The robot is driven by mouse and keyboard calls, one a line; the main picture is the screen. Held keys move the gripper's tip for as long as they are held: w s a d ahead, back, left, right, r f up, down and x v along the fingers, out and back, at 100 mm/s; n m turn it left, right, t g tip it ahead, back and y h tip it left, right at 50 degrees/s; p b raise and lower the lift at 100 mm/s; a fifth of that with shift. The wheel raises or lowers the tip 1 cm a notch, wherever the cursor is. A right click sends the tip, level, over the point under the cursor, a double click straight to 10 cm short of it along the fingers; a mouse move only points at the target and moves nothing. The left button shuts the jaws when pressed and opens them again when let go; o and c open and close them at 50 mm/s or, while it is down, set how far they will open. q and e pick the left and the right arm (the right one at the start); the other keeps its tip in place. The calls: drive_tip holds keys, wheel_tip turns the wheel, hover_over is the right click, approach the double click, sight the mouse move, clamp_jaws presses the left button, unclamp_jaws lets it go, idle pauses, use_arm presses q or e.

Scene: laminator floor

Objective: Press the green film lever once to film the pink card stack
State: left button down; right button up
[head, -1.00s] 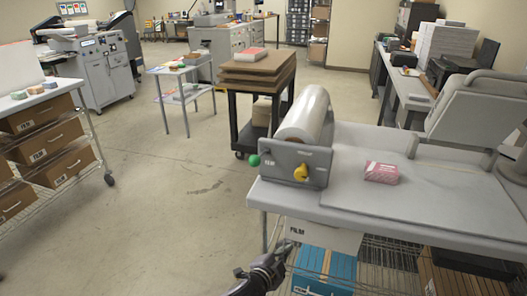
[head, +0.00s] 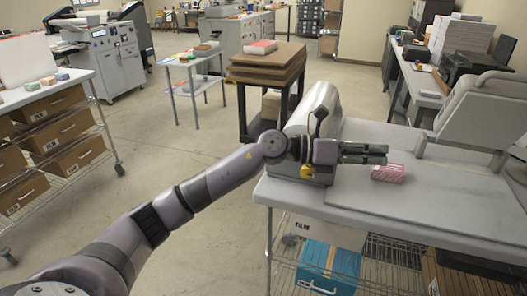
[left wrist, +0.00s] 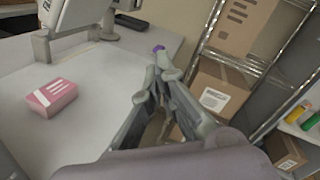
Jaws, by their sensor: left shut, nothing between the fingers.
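The pink card stack (head: 388,173) lies on the grey table, just right of the film unit. It also shows in the left wrist view (left wrist: 52,97), to the left of my fingers. The film unit carries a large pale film roll (head: 308,108) and a yellow knob (head: 306,171). My left arm crosses in front of the unit, and the green lever is hidden. My left gripper (head: 384,154) is shut and empty, pointing right above the table near the pink stack. In the left wrist view its fingertips (left wrist: 160,62) meet. My right gripper is not in view.
The grey table (head: 400,222) has bare surface around the pink stack. A grey machine (head: 481,112) stands at its far right. A cart with brown boards (head: 266,64) stands behind the film roll. The floor between is clear.

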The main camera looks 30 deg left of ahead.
use_arm(q)
drive_tip(key=a+r+m+g+y, duration=0.1)
drive_tip(key=a+y, duration=0.5)
drive_tip(key=a, duration=0.7)
drive_tip(key=a+r+m+g+y, duration=0.1)
drive_tip(key=a+r+m+y, duration=0.2)
drive_tip(key=a+y, duration=0.4)
drive_tip(key=a+r, duration=0.1)
drive_tip(key=a, duration=0.6)
drive_tip(key=shift+a+r+p, duration=0.15)
drive_tip(key=shift+a+p, duration=0.05)
drive_tip(key=shift+p, duration=0.1)
drive_tip(key=shift+s+d+f+b, duration=0.1)
drive_tip(key=shift+s+f+b, duration=0.3)
drive_tip(key=shift+f+b, duration=1.05)
drive_tip(key=shift+s+d+f+b, duration=0.1)
drive_tip(key=shift+s+f+b, duration=0.25)
drive_tip(key=shift+f+b, duration=1.1)
drive_tip(key=shift+s+d+f+b, duration=0.1)
drive_tip(key=shift+s+f+b, duration=0.3)
drive_tip(key=shift+f+b, duration=1)
drive_tip(key=shift+s+f, duration=0.1)
drive_tip(key=shift+f, duration=0.25)
